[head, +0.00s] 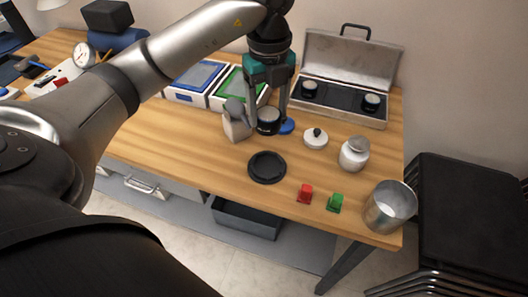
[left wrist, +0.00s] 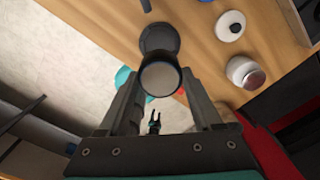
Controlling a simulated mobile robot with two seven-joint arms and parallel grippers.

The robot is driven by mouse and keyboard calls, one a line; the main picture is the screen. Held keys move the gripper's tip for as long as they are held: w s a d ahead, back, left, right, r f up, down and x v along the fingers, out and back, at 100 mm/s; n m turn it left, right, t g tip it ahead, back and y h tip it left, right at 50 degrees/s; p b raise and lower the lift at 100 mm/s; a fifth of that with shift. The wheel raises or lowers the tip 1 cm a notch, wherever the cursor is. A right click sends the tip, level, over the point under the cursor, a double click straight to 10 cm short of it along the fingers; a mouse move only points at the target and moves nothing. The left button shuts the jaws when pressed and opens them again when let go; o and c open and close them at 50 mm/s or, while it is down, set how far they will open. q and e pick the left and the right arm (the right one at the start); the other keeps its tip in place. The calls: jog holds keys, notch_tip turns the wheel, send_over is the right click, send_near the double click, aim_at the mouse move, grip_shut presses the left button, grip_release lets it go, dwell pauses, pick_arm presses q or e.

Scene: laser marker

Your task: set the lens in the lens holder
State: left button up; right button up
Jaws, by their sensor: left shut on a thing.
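My left gripper (head: 268,114) is shut on a black cylindrical lens (head: 268,122) behind the black round ring-like piece, which looks like the lens holder (head: 267,168). The holder lies flat on the table. In the left wrist view, the lens (left wrist: 160,78) shows its pale glass face between the fingertips (left wrist: 160,88). A dark round shape shows beyond it, probably the holder. The height of the lens above the table is hard to judge. My right gripper (left wrist: 154,122) seems to be the small forked shape far off in that view, its fingers apart; it is outside the head view.
A blue disc (head: 287,126) and a grey angled block (head: 236,122) are close to the lens. A white knobbed lid (head: 316,138), jar (head: 354,155), red block (head: 305,193), green block (head: 335,203) and metal cup (head: 389,206) stand right. An open case (head: 345,60) is behind.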

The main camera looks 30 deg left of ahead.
pick_arm(q)
notch_tip(320, 180, down, 10)
jog(key=shift+r+b, duration=0.2)
jog(key=shift+b, duration=0.35)
jog(key=shift+f+b, duration=0.3)
jog(key=shift+f, duration=1.8)
jog(key=shift+f, duration=0.1)
jog(key=o, duration=1.5)
jog(key=shift+r, duration=0.2)
notch_tip(320, 180, up, 12)
jog(key=shift+f+p, duration=0.1)
jog(key=shift+p, duration=0.8)
